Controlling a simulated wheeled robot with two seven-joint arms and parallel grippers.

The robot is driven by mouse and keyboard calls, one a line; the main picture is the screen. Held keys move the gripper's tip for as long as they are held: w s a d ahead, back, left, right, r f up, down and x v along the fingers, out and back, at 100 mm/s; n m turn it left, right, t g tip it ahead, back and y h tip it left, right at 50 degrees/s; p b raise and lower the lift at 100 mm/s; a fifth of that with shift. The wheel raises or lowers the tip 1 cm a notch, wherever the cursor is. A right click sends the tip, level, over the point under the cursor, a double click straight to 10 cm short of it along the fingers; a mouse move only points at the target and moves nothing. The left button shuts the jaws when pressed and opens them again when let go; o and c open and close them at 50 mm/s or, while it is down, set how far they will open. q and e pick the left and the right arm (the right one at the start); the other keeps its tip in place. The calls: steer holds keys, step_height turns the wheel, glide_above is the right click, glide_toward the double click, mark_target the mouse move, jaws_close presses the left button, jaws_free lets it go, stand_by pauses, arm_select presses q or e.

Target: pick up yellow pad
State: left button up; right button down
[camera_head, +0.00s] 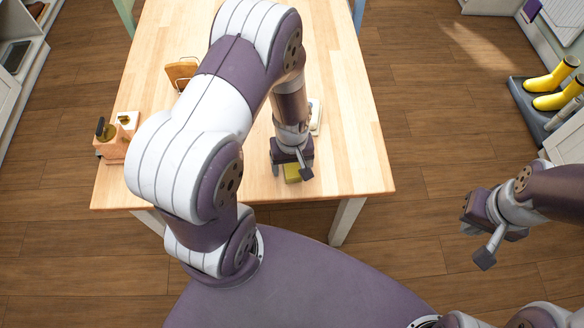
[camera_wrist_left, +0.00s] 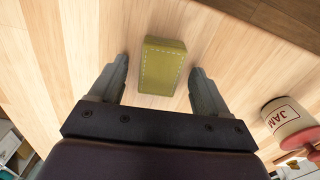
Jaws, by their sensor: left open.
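The yellow pad (camera_head: 292,174) lies on the wooden table near its front edge. It is a small block with a pale dashed outline on its top in the left wrist view (camera_wrist_left: 162,66). My left gripper (camera_head: 291,172) is open and just above the pad, pointing down at it. In the left wrist view, the fingers of my left gripper (camera_wrist_left: 160,68) are on either side of the pad, with a gap at each side. My right gripper (camera_head: 475,243) is off to the right of the table, empty, with its fingers apart.
On the table (camera_head: 345,165), a jar labelled JAM (camera_wrist_left: 286,118) stands near my left gripper. An orange holder (camera_head: 114,148) is at the left front corner and a wooden stand (camera_head: 181,72) is further back. Yellow boots (camera_head: 553,82) are at the far right.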

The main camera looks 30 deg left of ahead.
mark_target(291, 169)
arm_select(q)
steer(key=shift+s+d+r, duration=0.1)
steer(key=shift+s+r, duration=0.05)
steer(key=shift+s, duration=0.15)
steer(key=shift+w, duration=0.3)
steer(key=c, duration=1)
steer(key=shift+c, duration=0.6)
steer(key=shift+s, duration=0.15)
arm_select(e)
steer(key=shift+s, duration=0.2)
arm_select(q)
steer(key=shift+r, duration=0.3)
steer(key=r, duration=0.4)
steer(key=shift+s, duration=0.2)
steer(key=s+a+r+p, duration=0.1)
steer(key=s+a+r, duration=0.2)
steer(key=s+r, duration=0.3)
steer(key=s, duration=0.4)
steer(key=shift+s+r+p, duration=0.15)
steer(key=shift+s+p, duration=0.2)
steer(key=shift+p, duration=0.05)
arm_select(e)
steer(key=shift+r, duration=0.95)
